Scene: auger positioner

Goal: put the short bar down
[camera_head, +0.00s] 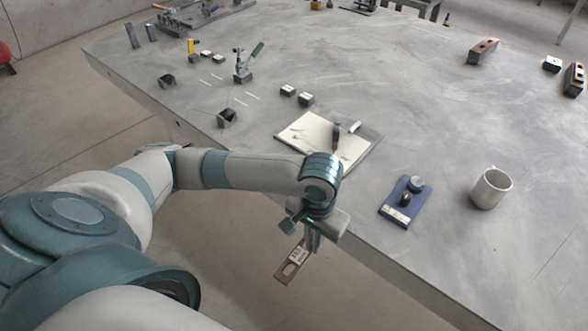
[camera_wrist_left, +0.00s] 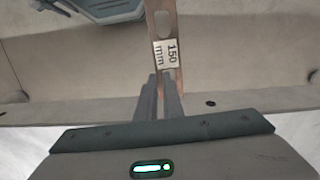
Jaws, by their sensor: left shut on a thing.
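The short bar (camera_head: 293,262) is a flat brown bar with a slot and a white label. In the left wrist view the bar (camera_wrist_left: 163,25) shows its label reading 150 mm. My left gripper (camera_head: 312,240) is shut on one end of it, and its two fingers (camera_wrist_left: 160,95) close on the bar just below the label. The bar hangs tilted in front of the table's near edge, with floor behind it in the head view. The end between the fingers is partly hidden. My right gripper is not in view.
The grey table (camera_head: 400,120) has much bare top. Near its front edge lie a white board (camera_head: 310,135) with dark tools, a blue block (camera_head: 395,212) and a white mug (camera_head: 491,188). A green-handled clamp (camera_head: 243,68) and small dark blocks (camera_head: 306,99) stand further left.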

